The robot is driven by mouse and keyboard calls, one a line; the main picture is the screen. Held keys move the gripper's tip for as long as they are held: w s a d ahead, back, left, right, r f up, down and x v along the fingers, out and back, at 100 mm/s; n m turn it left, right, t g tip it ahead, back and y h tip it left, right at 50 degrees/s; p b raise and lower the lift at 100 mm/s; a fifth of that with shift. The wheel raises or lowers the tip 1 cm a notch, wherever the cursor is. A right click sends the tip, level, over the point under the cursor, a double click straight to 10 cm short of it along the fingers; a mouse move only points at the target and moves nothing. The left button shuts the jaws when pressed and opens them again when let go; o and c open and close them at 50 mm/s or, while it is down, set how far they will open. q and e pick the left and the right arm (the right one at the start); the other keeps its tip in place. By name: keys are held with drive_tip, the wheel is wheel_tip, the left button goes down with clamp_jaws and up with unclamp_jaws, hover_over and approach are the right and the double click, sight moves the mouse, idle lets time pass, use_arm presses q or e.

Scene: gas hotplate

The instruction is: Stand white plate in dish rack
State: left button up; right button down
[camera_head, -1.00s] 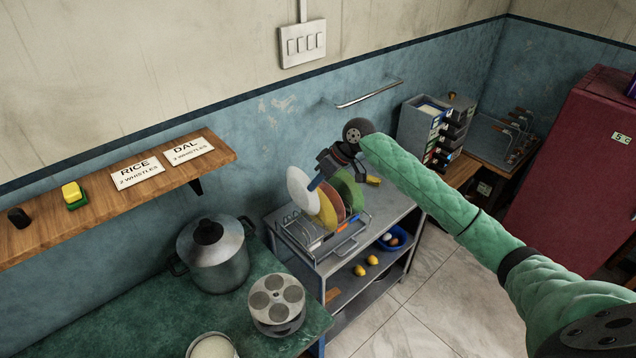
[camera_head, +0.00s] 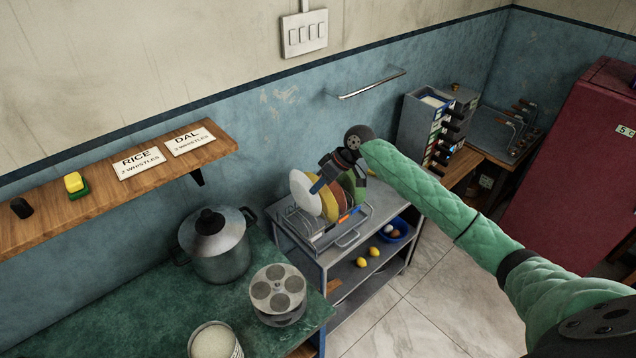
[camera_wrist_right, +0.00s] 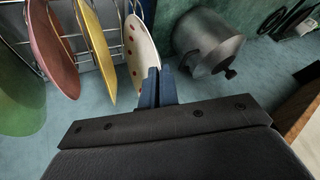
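The white plate (camera_head: 302,190) stands on edge at the left end of the row of plates in the wire dish rack (camera_head: 347,238). In the right wrist view the white plate (camera_wrist_right: 138,45) shows red dots and stands beside the yellow plate (camera_wrist_right: 95,45). My right gripper (camera_head: 318,185) comes from the right over the other plates. Its blue fingers (camera_wrist_right: 156,84) are close together at the white plate's rim and look shut on it. Whether the plate's lower edge rests on the rack is hidden. My left gripper is not in view.
Yellow, reddish (camera_wrist_right: 52,50) and green (camera_wrist_right: 18,95) plates stand in the rack, on a grey shelf unit (camera_head: 385,212). A lidded pot (camera_head: 215,250) and a round moulded pan (camera_head: 278,290) stand on the green counter to the left. The wall is behind.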

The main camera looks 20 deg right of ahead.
sight(310, 210)
drive_tip(key=shift+f+b, duration=1.1)
drive_tip(key=shift+f, duration=2.15)
drive_tip(key=c, duration=1.6)
unclamp_jaws()
